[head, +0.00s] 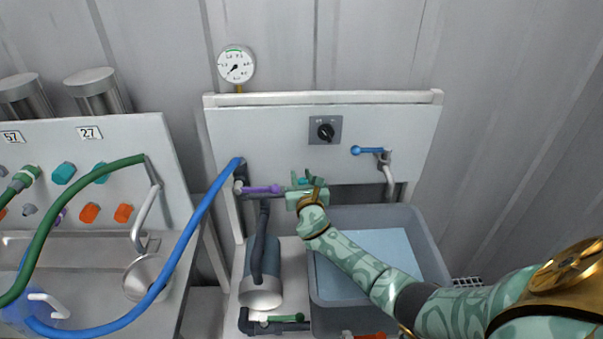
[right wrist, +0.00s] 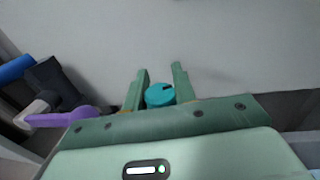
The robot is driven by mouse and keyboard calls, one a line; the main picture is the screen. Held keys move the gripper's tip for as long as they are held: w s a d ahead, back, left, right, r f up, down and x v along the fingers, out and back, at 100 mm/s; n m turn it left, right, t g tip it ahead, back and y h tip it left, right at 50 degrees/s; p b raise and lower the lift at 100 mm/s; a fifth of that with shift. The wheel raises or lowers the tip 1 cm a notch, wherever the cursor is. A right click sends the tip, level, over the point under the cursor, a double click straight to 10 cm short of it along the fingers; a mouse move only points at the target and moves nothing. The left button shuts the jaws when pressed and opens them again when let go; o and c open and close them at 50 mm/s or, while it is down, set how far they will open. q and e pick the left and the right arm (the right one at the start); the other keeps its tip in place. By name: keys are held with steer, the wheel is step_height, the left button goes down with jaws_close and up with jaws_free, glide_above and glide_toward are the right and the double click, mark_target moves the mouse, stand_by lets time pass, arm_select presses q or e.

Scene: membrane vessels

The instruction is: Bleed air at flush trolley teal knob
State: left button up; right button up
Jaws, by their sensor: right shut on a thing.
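The teal knob (right wrist: 159,96) shows in the right wrist view as a small round cap with a dark mark on its top, between the two green fingers. In the head view it shows only as a bit of teal (head: 303,181) at the fingertips. My right gripper (head: 304,183) is shut on it, in front of the trolley's white back panel (head: 270,135). The gripper's body hides the knob's lower part and the pipe behind it. My left gripper is not in view.
A purple lever (head: 260,189) sits just left of the gripper. Below are a grey basin (head: 433,255) and pump (head: 262,292). A blue hose (head: 200,215) runs left; a gauge (head: 236,66) stands above.

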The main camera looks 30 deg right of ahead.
steer(key=shift+d+r+m+g+h, duration=0.1)
steer(key=shift+m+g+h, duration=0.3)
steer(key=shift+m+h, duration=0.25)
steer(key=shift+d+r+m+g+h, duration=0.1)
steer(key=shift+m+g+h, duration=0.35)
steer(key=shift+h, duration=0.4)
steer(key=o, duration=1)
steer(key=shift+f, duration=0.1)
steer(key=shift+s, duration=0.1)
steer(key=shift+s+a, duration=0.25)
steer(key=p+v, duration=0.3)
steer(key=v, duration=1.2)
steer(key=shift+s+a, duration=0.2)
steer(key=shift+c, duration=0.2)
